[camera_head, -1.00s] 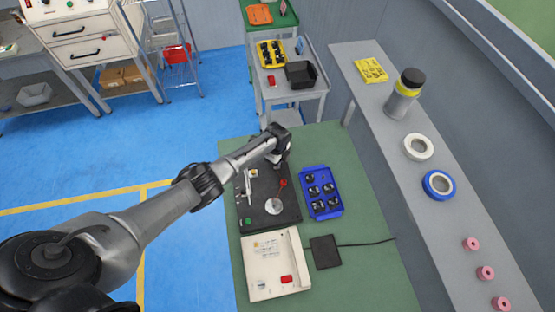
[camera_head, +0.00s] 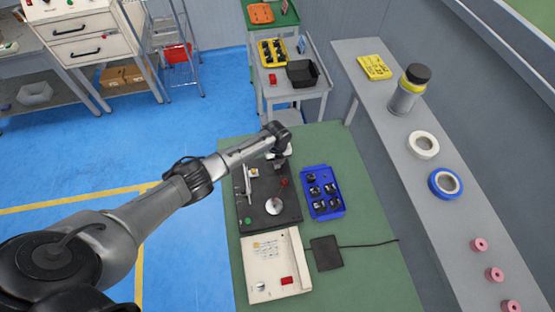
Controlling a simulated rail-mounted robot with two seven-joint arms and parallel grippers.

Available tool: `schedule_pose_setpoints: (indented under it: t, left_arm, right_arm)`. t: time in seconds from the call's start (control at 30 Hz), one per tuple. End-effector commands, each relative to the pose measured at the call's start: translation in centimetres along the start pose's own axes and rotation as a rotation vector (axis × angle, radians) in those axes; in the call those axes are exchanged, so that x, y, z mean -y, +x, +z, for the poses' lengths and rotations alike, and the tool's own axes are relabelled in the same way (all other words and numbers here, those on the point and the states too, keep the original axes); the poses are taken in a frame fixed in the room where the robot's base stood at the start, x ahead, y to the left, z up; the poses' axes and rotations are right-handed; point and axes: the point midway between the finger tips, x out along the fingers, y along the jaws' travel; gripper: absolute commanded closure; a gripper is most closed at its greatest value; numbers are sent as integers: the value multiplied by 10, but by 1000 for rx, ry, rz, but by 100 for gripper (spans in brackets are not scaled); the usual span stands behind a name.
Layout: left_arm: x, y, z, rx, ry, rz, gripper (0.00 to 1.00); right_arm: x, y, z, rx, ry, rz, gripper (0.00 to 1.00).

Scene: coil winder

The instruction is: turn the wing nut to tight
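The coil winder (camera_head: 270,205) is a dark base plate on the green table, with a metal bracket (camera_head: 246,184) on its left, a round silver disc (camera_head: 273,206), a red part (camera_head: 284,183) and a green button (camera_head: 248,221). The wing nut is too small or hidden to make out. My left arm reaches in from the left, and its gripper (camera_head: 281,158) is over the far end of the winder, pointing down. The wrist hides its fingers and what is under them. My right gripper is not in view.
A blue tray (camera_head: 341,207) of dark parts stands right of the winder. A cream control box (camera_head: 275,291) and a black pad (camera_head: 326,253) with a cable lie in front. A grey shelf (camera_head: 400,143) with tape rolls runs along the right. The table's front right is clear.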

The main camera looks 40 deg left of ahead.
Motion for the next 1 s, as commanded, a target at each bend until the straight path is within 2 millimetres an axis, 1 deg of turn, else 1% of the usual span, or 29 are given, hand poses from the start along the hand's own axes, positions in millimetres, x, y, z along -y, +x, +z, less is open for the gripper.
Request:
schedule_pose_setpoints:
  t: [0.23,0.63,0.67,0.83,1.0]
  left_arm:
    - [-1,1,0,0,41,1,100]
    - [-1,1,0,0,45,1,100]
    - [-1,1,0,0,45,1,87]
    - [-1,1,0,0,45,1,70]
    - [0,0,0,0,44,0,70]
  right_arm:
    - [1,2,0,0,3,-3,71]
    - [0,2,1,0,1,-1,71]
    - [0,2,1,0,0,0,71]
    - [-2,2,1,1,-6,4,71]
    - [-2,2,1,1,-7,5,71]
